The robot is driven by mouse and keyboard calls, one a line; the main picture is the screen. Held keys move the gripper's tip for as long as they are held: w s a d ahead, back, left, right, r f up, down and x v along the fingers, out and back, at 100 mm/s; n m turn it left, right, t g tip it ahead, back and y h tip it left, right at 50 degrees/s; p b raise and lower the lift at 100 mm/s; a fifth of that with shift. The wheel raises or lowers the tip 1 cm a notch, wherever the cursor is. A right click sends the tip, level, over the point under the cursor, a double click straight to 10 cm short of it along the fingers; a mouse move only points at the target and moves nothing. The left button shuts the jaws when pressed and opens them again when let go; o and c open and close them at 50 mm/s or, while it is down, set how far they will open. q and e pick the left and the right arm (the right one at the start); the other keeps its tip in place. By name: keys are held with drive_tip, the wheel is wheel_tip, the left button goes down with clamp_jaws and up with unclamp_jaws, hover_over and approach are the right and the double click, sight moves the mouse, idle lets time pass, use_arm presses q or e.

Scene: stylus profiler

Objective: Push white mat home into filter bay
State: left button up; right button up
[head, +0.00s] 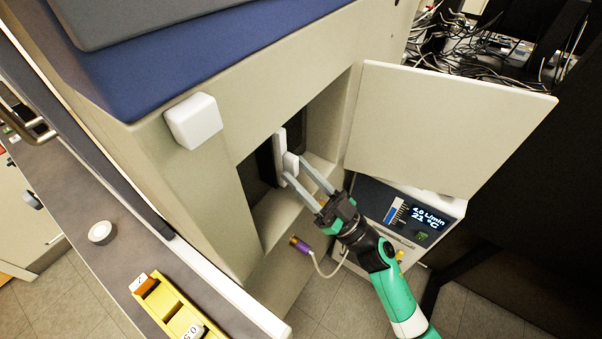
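The white mat (280,150) stands on edge in the mouth of the filter bay (253,172), the dark square opening in the beige cabinet. A pale block (291,162) sticks out from its front face. My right gripper (293,168) reaches in from the lower right. Its two long grey fingers stand apart, with the tips on either side of the pale block, and appear shut on it. The far part of the mat is hidden inside the bay. My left gripper is not in view.
A beige door (445,125) stands open to the right of the bay. Below it is a display unit (408,212). A white box (193,121) sits on the cabinet; a yellow holder (172,308) is at lower left.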

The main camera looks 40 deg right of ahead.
drive_tip(key=shift+o, duration=0.5)
drive_tip(key=shift+c, duration=0.4)
drive_tip(key=shift+s+d+r+p, duration=0.15)
drive_tip(key=shift+s+p, duration=0.25)
drive_tip(key=shift+p, duration=0.05)
drive_tip(key=s+d+p, duration=0.1)
drive_tip(key=s+p, duration=0.2)
drive_tip(key=s, duration=0.3)
drive_tip(key=shift+d, duration=0.2)
drive_tip(key=v, duration=1.2)
drive_tip(key=shift+p, duration=0.4)
